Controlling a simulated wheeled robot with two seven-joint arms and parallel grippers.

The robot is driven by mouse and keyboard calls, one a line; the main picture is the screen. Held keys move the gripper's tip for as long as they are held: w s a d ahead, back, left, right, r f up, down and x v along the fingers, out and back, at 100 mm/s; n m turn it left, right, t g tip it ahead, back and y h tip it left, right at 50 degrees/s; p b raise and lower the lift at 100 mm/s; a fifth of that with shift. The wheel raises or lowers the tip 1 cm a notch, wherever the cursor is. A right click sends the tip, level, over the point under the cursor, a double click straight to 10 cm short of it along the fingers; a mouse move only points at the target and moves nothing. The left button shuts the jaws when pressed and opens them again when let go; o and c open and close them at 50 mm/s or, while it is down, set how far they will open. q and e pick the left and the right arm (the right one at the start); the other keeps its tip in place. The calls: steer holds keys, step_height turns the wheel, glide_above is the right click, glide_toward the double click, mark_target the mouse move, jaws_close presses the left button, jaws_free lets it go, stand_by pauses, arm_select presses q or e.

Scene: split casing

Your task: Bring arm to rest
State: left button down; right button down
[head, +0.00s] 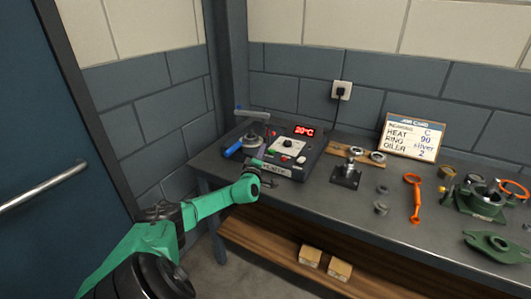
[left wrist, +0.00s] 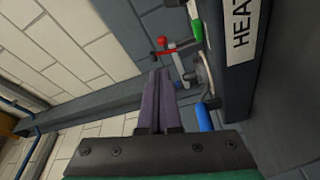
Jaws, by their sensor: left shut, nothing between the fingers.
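My left arm (head: 222,196), green, reaches in from the lower left to the front left corner of the bench. My left gripper (head: 261,153) is at the front of the black heater (head: 309,157), partly hidden by its own wrist. Whether the fingers touch the heater I cannot tell. My right gripper is in neither view.
The bench (head: 335,192) holds a job card (head: 411,137), a black stand with a metal post (head: 346,175), an orange wrench (head: 414,198), small rings and green casing parts (head: 496,246). Two wooden blocks (head: 325,263) lie on the lower shelf. A blue door (head: 40,150) is at left.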

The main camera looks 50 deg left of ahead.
arm_select(q)
steer(key=shift+s+a+f, duration=0.15)
steer(key=shift+f, duration=0.3)
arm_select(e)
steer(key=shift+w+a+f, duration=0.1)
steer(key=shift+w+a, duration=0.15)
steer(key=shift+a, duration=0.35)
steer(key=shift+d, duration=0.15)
